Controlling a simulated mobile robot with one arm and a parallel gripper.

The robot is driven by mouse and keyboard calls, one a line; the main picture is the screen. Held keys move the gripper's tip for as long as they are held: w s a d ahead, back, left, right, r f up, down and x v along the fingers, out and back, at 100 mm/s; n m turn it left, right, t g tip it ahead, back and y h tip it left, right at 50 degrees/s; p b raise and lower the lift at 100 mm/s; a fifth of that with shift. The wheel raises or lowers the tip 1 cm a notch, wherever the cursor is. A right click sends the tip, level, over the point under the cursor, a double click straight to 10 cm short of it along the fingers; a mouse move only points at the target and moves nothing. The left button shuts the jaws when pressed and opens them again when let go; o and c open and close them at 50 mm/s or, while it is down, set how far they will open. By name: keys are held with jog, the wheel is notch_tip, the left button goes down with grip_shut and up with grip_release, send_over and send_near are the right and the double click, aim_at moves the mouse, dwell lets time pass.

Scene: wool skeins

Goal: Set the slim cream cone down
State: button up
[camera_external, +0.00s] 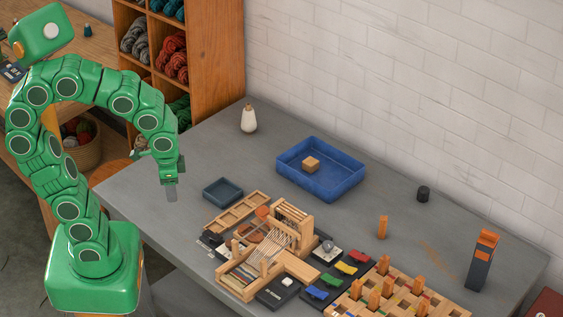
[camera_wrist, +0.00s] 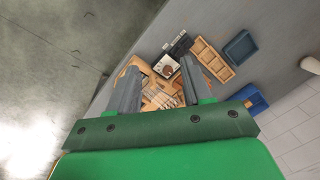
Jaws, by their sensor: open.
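A slim cream cone-like object (camera_external: 249,120) with a narrow dark tip stands upright on the grey table, near its far left edge by the wall. A small pale shape at the right edge of the wrist view (camera_wrist: 311,65) may be the same object; I cannot tell. My gripper (camera_external: 171,195) hangs above the left part of the table, to the left of and nearer than the cream object, and apart from it. In the wrist view its two grey fingers (camera_wrist: 158,78) are spread, with nothing held between them.
A blue tray (camera_external: 348,187) holds a wooden block (camera_external: 311,164). A small dark blue tray (camera_external: 223,191) lies near a wooden loom (camera_external: 265,250). Pegged wooden boards (camera_external: 385,300) fill the front. A black cylinder (camera_external: 422,194) and an orange-topped dark post (camera_external: 481,262) stand right.

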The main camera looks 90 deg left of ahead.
jog(key=s+d+m+g+h, duration=0.1)
jog(key=s+d, duration=0.5)
jog(key=s, duration=0.2)
jog(key=shift+s+f+g, duration=0.15)
jog(key=shift+f+g, duration=0.15)
dwell(0.6)
